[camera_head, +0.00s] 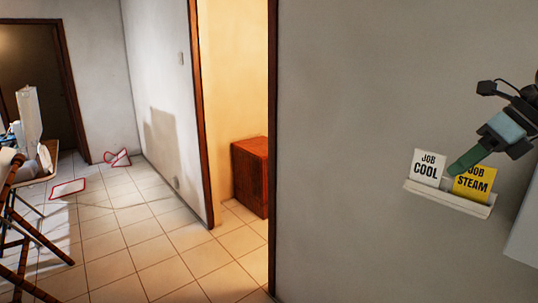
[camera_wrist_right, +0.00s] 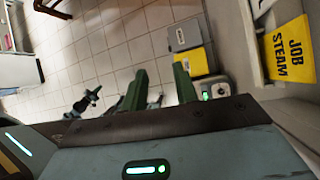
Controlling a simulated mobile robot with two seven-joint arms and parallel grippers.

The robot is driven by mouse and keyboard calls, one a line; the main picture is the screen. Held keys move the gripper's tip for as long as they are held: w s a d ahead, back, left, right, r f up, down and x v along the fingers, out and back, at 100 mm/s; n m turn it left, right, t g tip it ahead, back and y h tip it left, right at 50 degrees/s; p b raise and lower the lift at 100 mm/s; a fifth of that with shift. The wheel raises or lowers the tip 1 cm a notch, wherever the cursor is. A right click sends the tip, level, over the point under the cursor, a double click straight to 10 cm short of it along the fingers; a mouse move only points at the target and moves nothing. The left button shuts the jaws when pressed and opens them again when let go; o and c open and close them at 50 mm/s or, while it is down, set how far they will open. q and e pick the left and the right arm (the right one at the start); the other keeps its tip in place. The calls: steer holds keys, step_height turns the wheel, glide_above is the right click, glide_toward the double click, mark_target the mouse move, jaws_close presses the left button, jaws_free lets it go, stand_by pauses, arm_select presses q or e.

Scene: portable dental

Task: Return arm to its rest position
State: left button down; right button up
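My right gripper (camera_head: 458,168) reaches in from the right edge in the head view, its green fingers seen from the side. The fingertips overlap the gap between a white JOB COOL card (camera_head: 427,168) and a yellow JOB STEAM card (camera_head: 474,184); contact cannot be told there. Both cards stand in a white wall holder (camera_head: 450,200). In the right wrist view, two green fingers (camera_wrist_right: 160,80) stand apart with nothing between them. The yellow card (camera_wrist_right: 290,50) is to their right, apart from them. My left gripper is not identifiable in either view.
The wall (camera_head: 350,130) around the holder is bare. A doorway with a reddish-brown cabinet (camera_head: 252,175) opens left of it. A grey and yellow case (camera_wrist_right: 190,50) is near the fingers in the wrist view. The tiled floor (camera_head: 140,235) has open room.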

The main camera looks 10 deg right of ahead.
step_height(320, 180, down, 22)
steer(key=m+t+y, duration=0.4)
steer(key=m+y, duration=0.2)
steer(key=m, duration=0.2)
steer(key=s+a+f+m+t+h, duration=0.25)
steer(key=f+m, duration=0.35)
steer(key=f, duration=0.3)
steer(key=s+a+f+m+t+h, duration=0.1)
steer(key=s+a+f+m+t, duration=0.15)
steer(key=f+m, duration=0.45)
steer(key=s+a+f+m+g+h, duration=0.1)
steer(key=s+a+f+m+h, duration=0.1)
steer(key=s+a+f+m, duration=0.4)
steer(key=s+a+f+m+h, duration=0.1)
steer(key=s+f+m+h, duration=0.15)
steer(key=s+f, duration=0.4)
steer(key=s+a+f+m+g, duration=0.2)
steer(key=s+a+f+m, duration=0.2)
steer(key=a, duration=0.3)
steer(key=s+a+f+m+g, duration=0.2)
steer(key=s+a+f+m, duration=0.1)
steer(key=s+a+m, duration=0.1)
steer(key=s+a, duration=0.1)
steer(key=a, duration=0.1)
steer(key=shift+s+a+f+m+h+p, duration=0.3)
steer(key=shift+a+f+m, duration=0.05)
steer(key=shift+s+d, duration=0.1)
steer(key=shift+d, duration=0.05)
